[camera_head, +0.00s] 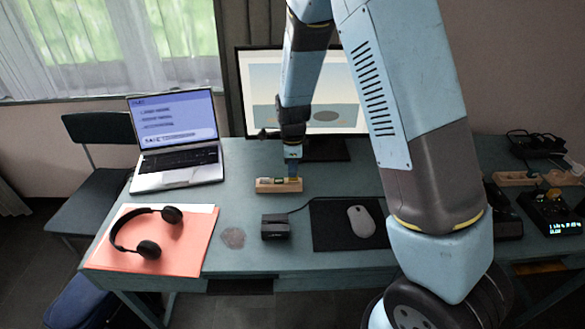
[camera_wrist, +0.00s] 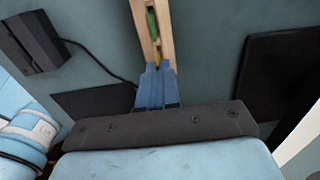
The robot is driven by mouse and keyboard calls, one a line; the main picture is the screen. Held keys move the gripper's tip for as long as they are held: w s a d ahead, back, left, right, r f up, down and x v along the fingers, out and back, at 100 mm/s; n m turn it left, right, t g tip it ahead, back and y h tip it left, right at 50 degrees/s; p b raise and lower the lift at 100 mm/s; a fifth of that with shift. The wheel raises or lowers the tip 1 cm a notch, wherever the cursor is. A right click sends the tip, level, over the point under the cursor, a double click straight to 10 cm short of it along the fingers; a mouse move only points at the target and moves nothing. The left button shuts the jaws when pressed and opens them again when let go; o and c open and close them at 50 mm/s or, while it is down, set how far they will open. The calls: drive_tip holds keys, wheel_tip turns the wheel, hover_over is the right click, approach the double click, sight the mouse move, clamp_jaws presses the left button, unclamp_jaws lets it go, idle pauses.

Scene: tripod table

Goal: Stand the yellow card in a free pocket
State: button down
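A pale wooden holder (camera_head: 263,187) lies on the desk in front of the monitor; it also shows in the wrist view (camera_wrist: 139,14). A green piece (camera_wrist: 152,25) sits in its slot. My gripper (camera_head: 292,177) points down at the holder's right part. In the wrist view its blue fingers (camera_wrist: 157,68) are close together, with a thin yellow edge, the yellow card (camera_wrist: 157,55), between their tips. The card lines up with the holder's slot. The fingers hide most of it, and I cannot tell how deep it sits.
A laptop (camera_head: 176,140) stands left, headphones (camera_head: 148,248) on an orange folder below it. A black box (camera_head: 275,227) with a cable and a mouse (camera_head: 361,221) on a dark mat lie in front. The monitor (camera_head: 262,85) stands behind. Another wooden holder (camera_head: 515,179) is far right.

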drive_tip(key=shift+f, duration=1.2)
drive_tip(key=c, duration=1.3)
unclamp_jaws()
drive_tip(key=shift+r, duration=0.1)
wheel_tip(320, 180, up, 14)
drive_tip(key=shift+f, duration=0.2)
drive_tip(key=shift+d+r, duration=0.1)
drive_tip(key=s+d+r+n+t+y, duration=0.1)
drive_tip(key=s+d+r+n+t, duration=0.1)
drive_tip(key=s+d+r+n, duration=0.65)
drive_tip(key=s+d+r+n+t, duration=0.2)
drive_tip(key=s+d+r+n, duration=0.35)
drive_tip(key=r, duration=0.55)
drive_tip(key=s+d+n, duration=0.1)
drive_tip(key=s, duration=0.3)
drive_tip(key=s+d+r+n+t, duration=0.1)
drive_tip(key=s+d+n, duration=0.1)
drive_tip(key=s, duration=0.1)
drive_tip(key=s+d+r+n+h, duration=0.1)
drive_tip(key=s, duration=0.3)
drive_tip(key=shift+s+d+t, duration=0.3)
